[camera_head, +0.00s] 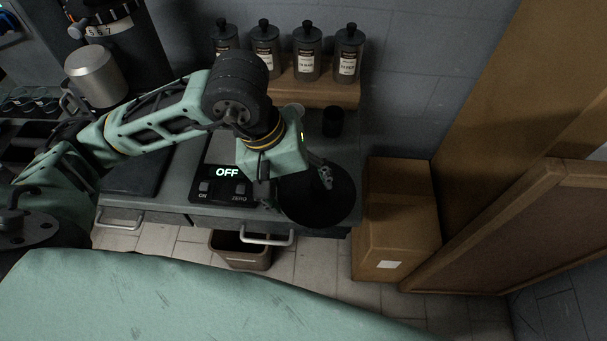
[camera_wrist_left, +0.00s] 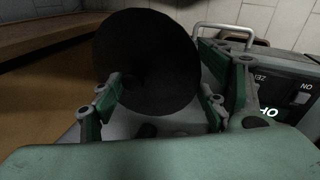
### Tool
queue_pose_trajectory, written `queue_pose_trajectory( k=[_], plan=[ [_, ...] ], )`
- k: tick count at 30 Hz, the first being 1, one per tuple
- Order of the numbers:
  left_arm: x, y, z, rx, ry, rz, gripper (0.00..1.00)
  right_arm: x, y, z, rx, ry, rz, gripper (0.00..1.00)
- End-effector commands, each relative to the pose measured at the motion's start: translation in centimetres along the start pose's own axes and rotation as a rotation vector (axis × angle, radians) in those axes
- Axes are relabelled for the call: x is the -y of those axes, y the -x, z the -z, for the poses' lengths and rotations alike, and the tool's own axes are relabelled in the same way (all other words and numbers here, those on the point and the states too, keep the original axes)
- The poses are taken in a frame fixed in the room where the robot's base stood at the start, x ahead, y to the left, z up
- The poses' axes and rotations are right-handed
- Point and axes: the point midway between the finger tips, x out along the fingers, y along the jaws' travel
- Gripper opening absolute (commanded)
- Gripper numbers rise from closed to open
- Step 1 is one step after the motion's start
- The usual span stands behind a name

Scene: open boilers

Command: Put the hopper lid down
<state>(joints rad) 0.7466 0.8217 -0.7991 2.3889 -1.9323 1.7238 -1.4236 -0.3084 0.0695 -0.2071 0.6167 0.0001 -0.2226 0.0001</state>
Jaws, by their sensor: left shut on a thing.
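The hopper lid (camera_head: 318,203) is a round, dark disc at the right end of the grey counter (camera_head: 180,192). My left gripper (camera_head: 325,177) reaches over it from the left and is shut on it. In the left wrist view the lid (camera_wrist_left: 150,55) shows as a dark round face between and beyond the fingers (camera_wrist_left: 160,100). The gripped part is hidden in shadow. I cannot tell whether the lid touches the counter. My right gripper is not in view.
A scale (camera_head: 222,188) reading OFF is left of the lid. A black cup (camera_head: 332,123) stands behind it. Several labelled jars (camera_head: 307,55) stand on a wooden shelf at the back. Cardboard boxes (camera_head: 398,225) stand right of the counter. A bin (camera_head: 240,252) is below.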

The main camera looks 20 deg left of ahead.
Motion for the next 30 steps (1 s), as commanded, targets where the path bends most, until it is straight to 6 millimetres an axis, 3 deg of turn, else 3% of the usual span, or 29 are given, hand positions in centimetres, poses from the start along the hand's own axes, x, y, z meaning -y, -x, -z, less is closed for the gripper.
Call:
queue_pose_trajectory(
  k=[6, 12, 16, 24, 30],
  plan=[
    [0.6, -2.7, 5.1, 0.003, 0.005, 0.001, 0.43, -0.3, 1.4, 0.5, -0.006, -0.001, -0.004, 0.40],
    [1.0, -4.5, 8.0, 0.001, 0.000, -0.001, 0.43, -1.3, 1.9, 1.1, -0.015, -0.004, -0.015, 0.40],
    [1.2, -5.2, 8.4, 0.002, -0.002, 0.000, 0.43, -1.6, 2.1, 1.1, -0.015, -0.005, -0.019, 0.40],
    [2.2, -8.5, 8.4, 0.002, -0.002, -0.001, 0.43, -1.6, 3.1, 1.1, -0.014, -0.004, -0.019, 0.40],
    [2.2, -8.8, 8.4, 0.000, -0.004, -0.001, 0.42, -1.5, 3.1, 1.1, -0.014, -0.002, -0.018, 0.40]
  ],
)
